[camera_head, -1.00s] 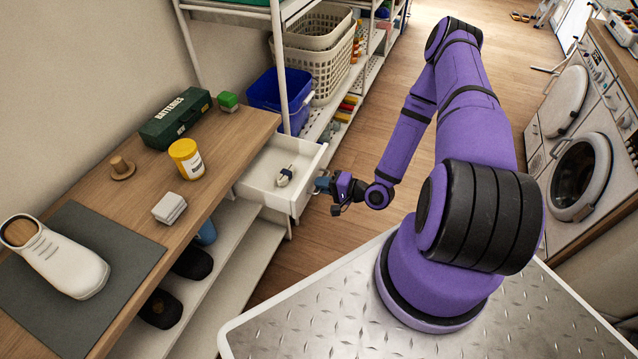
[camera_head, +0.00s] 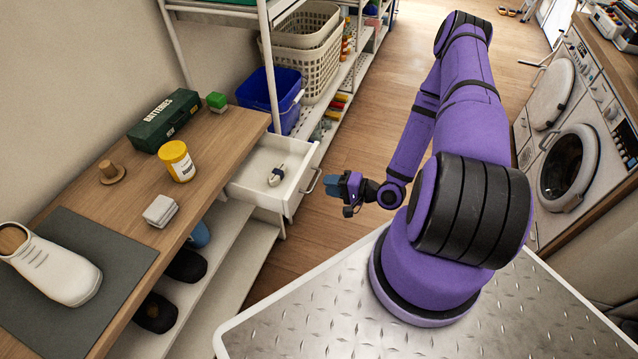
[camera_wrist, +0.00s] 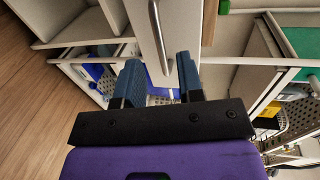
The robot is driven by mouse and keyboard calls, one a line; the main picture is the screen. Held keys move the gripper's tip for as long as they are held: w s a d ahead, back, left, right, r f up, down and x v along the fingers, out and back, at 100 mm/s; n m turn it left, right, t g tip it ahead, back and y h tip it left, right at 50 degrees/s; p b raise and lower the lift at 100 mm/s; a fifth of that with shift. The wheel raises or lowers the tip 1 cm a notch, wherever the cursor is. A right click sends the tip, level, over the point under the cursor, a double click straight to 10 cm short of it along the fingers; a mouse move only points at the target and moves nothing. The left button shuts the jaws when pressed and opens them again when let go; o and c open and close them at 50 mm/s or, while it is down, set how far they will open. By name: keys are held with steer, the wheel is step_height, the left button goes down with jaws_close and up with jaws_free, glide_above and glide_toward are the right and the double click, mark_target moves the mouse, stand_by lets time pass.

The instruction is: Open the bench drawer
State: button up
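The white bench drawer (camera_head: 292,203) stands pulled out from under the wooden bench top (camera_head: 205,150), with a small white and dark item (camera_head: 277,175) inside. Its metal handle (camera_head: 311,181) is on the front face and also shows in the wrist view (camera_wrist: 158,32). My gripper (camera_head: 333,186) is a short way to the right of the handle, apart from it. In the wrist view the two blue fingers (camera_wrist: 160,82) are spread with nothing between them, and the handle lies beyond their tips.
A blue bin (camera_head: 272,98) and shelving stand behind the drawer. Wooden floor is clear right of the drawer.

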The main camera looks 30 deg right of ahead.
steer(key=shift+v, duration=2.6)
